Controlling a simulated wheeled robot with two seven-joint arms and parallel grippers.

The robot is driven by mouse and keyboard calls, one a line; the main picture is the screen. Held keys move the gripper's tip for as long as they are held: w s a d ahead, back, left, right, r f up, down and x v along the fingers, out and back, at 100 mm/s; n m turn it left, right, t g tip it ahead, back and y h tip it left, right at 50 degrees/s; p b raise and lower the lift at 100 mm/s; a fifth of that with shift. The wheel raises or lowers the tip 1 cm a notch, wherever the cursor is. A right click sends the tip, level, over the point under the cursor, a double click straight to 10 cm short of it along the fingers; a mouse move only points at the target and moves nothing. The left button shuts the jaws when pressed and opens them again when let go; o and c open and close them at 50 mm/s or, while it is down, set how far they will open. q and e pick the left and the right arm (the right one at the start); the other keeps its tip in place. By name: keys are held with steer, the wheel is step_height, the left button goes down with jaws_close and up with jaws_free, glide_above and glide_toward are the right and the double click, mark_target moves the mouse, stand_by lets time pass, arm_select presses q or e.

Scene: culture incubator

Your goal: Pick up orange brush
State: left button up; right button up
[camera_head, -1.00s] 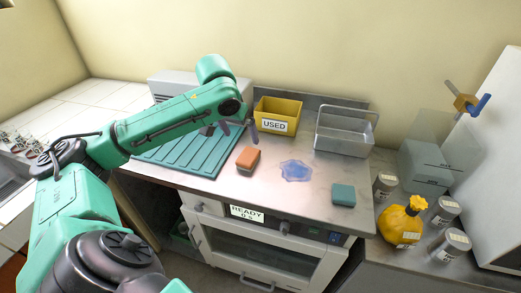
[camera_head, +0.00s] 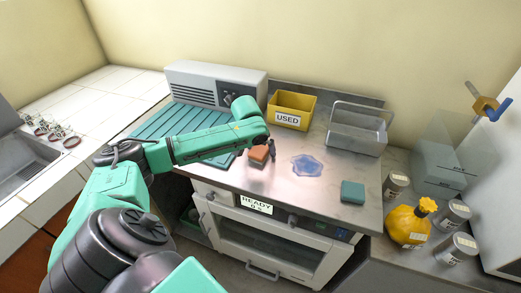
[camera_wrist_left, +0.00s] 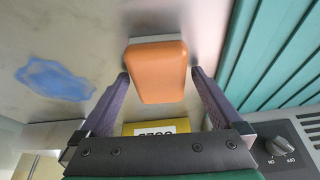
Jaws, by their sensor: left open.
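The orange brush (camera_head: 258,154) is a small block with an orange top and a pale underside. It lies on the counter beside the green ribbed mat. In the left wrist view the brush (camera_wrist_left: 157,72) sits between and just beyond the tips of my left gripper (camera_wrist_left: 160,82). My left gripper (camera_head: 262,147) is open, close above the brush, and partly hides it in the head view. No hold on the brush shows. My right gripper is not in view.
A blue puddle (camera_head: 306,166) and a teal block (camera_head: 352,191) lie to the right. Behind are a yellow bin marked USED (camera_head: 291,110), a wire-handled metal tray (camera_head: 356,138) and a grey machine (camera_head: 215,84). The green mat (camera_head: 170,125) lies left.

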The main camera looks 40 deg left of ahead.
mark_target(260, 148)
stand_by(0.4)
arm_select(q)
steer(key=shift+f, duration=0.1)
steer(key=shift+c, duration=0.6)
steer(key=c, duration=1.2)
step_height(260, 148, up, 20)
steer(key=shift+r, duration=0.2)
